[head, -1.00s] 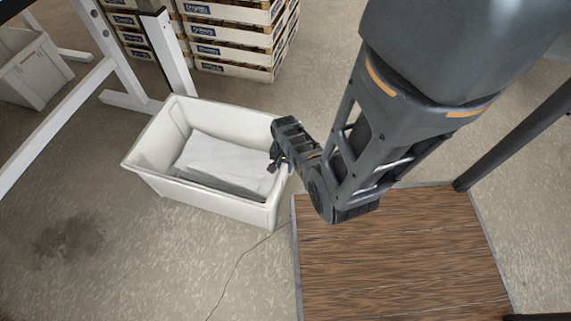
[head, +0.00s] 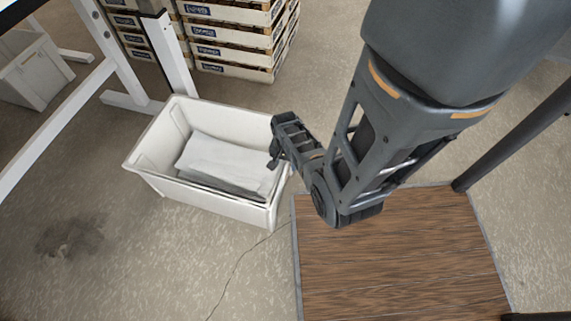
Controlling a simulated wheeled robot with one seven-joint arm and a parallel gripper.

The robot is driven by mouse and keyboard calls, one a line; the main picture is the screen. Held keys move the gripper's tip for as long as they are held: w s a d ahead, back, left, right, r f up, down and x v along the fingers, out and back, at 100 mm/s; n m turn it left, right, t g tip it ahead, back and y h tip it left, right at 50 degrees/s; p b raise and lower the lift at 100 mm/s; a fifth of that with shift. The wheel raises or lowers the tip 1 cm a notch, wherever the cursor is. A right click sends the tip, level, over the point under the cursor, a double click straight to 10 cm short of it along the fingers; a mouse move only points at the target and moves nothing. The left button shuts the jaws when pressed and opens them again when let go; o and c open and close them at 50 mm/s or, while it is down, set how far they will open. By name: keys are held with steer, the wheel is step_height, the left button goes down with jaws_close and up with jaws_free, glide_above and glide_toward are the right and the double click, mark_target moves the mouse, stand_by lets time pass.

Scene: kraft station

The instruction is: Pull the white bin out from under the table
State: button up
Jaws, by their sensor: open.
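The white bin (head: 215,208) stands upright on the floor at the left of centre, with its far left corner close to the table's white leg (head: 172,58). White sheet-like material (head: 222,163) lies inside it. My gripper (head: 273,160) is at the bin's right rim, pointing toward the bin's inside. It is open, and no thing shows between its fingers. The fingertips are small and dark, and I cannot tell whether they touch the rim. My arm hides part of the floor to the right of the bin.
The table's white frame (head: 60,128) runs along the left. A second white bin (head: 35,72) stands at the upper left. Stacked crates (head: 235,45) stand behind. A wood-topped platform (head: 395,262) lies at the lower right. The floor in front of the bin is clear.

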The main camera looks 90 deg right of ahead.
step_height(320, 180, up, 6)
steer(key=shift+f+p, duration=0.25)
steer(key=shift+p, duration=0.6)
steer(key=shift+a, duration=0.15)
